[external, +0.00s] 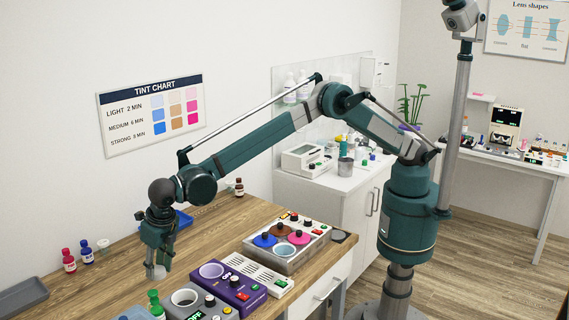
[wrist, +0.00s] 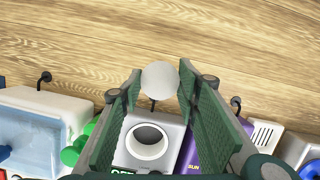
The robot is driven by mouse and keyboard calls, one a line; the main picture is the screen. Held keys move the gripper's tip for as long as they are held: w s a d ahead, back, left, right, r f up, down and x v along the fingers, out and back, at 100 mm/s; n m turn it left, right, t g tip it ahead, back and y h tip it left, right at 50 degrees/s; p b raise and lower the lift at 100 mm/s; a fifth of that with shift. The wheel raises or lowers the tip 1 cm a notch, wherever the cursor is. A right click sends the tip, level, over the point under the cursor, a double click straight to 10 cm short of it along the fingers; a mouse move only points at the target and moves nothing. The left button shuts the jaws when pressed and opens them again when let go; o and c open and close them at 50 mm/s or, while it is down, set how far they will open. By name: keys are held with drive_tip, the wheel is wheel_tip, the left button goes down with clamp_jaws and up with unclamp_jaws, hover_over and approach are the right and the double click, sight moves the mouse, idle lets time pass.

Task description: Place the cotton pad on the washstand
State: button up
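A round white pad, which looks like the cotton pad (wrist: 160,80), sits between the two fingertips in the wrist view, with a finger against each side. My gripper (wrist: 160,88) is shut on it. In the external view my gripper (external: 157,262) points down over the wooden table at the lower left, and the pale pad (external: 156,273) shows small at its tips. The pad appears to be above the tabletop. The white cabinet (external: 318,205) against the back wall, with a clear panel behind it, looks like the washstand. It is far from my gripper, to the right.
Near my gripper stand a grey unit with a round well (external: 198,311), a purple unit (external: 234,287) and a tray of coloured pots (external: 287,262). The cabinet top holds a white device (external: 305,158), a metal cup (external: 345,167) and small bottles.

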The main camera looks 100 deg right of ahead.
drive_tip(key=shift+r, duration=1.3)
drive_tip(key=shift+d, duration=0.1)
drive_tip(key=s+d+m+g+b, duration=0.1)
drive_tip(key=s+d+m, duration=0.35)
drive_tip(key=d, duration=0.45)
drive_tip(key=s+d+f+m+g+h+b, duration=0.1)
drive_tip(key=s+d+m, duration=0.3)
drive_tip(key=d, duration=0.6)
drive_tip(key=s+d+m+g+b, duration=0.1)
drive_tip(key=s+d+m+g, duration=0.1)
drive_tip(key=d+m, duration=0.55)
drive_tip(key=s+d+f+m+g+y+b, duration=0.1)
drive_tip(key=s+d+m+y, duration=0.1)
drive_tip(key=s+d+m, duration=1.1)
drive_tip(key=s+d, duration=0.7)
drive_tip(key=d, duration=0.1)
drive_tip(key=shift+s+f+g+y+b, duration=0.25)
drive_tip(key=shift+s+g+y+b, duration=0.1)
drive_tip(key=shift+g+y+b, duration=0.05)
drive_tip(key=shift+w, duration=0.1)
